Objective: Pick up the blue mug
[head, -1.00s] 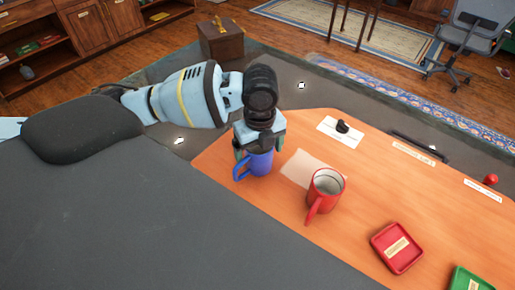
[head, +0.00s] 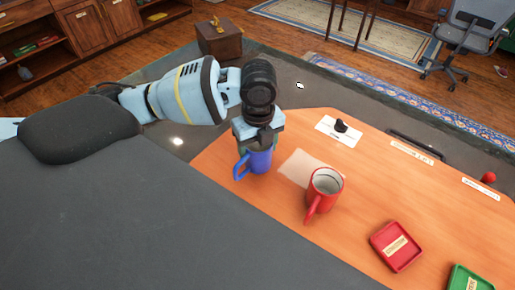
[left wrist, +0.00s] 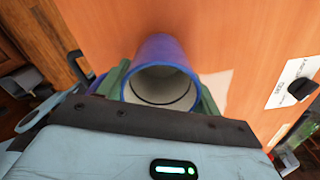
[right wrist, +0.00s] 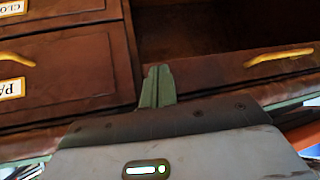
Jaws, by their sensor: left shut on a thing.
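The blue mug (head: 260,162) stands near the left end of the orange wooden table, its handle toward the left. My left gripper (head: 258,142) comes down over it from above and hides its rim in the head view. In the left wrist view the mug (left wrist: 160,48) shows its pale, empty inside, with the green fingers of my left gripper (left wrist: 162,90) shut on its two sides. My right gripper (right wrist: 157,86) shows only in the right wrist view, its green fingers together with nothing between them, in front of dark wooden drawers.
A red mug (head: 325,183) stands right of the blue mug, by a pale sheet (head: 298,167). A red tray (head: 396,246) and a green tray (head: 468,279) lie farther right. A black knob on a white card (head: 340,128) sits at the back. Brass-handled drawers (right wrist: 60,60) face my right gripper.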

